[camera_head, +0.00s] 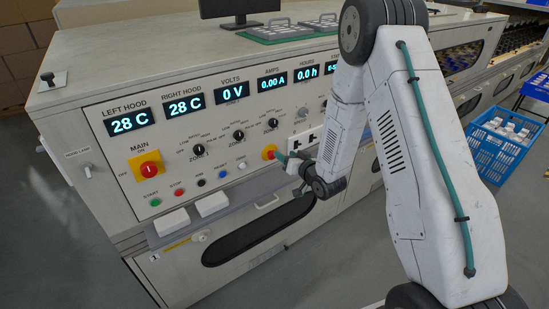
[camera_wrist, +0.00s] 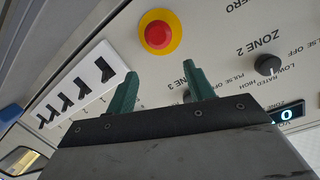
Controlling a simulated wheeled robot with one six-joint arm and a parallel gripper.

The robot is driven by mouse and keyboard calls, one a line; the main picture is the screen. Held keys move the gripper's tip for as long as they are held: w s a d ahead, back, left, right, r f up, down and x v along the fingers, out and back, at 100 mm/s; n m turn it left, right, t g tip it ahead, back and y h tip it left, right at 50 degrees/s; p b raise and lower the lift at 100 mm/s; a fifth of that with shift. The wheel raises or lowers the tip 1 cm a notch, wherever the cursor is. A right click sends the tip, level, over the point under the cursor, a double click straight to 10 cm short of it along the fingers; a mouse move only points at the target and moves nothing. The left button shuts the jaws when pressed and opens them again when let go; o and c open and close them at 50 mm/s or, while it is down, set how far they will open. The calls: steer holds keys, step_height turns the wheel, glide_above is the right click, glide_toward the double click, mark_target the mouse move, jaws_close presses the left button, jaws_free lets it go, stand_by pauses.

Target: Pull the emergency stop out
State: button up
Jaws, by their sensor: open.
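The emergency stop is a red mushroom button on a yellow round base. In the wrist view the emergency stop (camera_wrist: 157,35) is fully visible just beyond my fingertips, roughly in line with the gap between them. In the head view the emergency stop (camera_head: 268,153) is on the front panel, right of the white button. My gripper (camera_wrist: 162,71) has two green fingers spread apart with nothing between them. In the head view my gripper (camera_head: 284,158) is close to the button's right side. I cannot tell how deep the button sits.
The main switch (camera_head: 149,167) and several small buttons are left of the stop. Zone knobs (camera_head: 239,135) are above left, and black sockets or rockers (camera_wrist: 80,93) sit beside it. A ledge with white blocks (camera_head: 212,204) juts out below. A blue crate (camera_head: 497,143) stands far right.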

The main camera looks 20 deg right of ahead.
mark_target(270, 153)
step_height(270, 153, down, 4)
steer(key=s+t+y, duration=0.1)
steer(key=s+t, duration=0.1)
steer(key=shift+m, duration=0.4)
steer(key=x, duration=0.8)
steer(key=shift+a+f, duration=0.1)
steer(key=shift+a, duration=0.2)
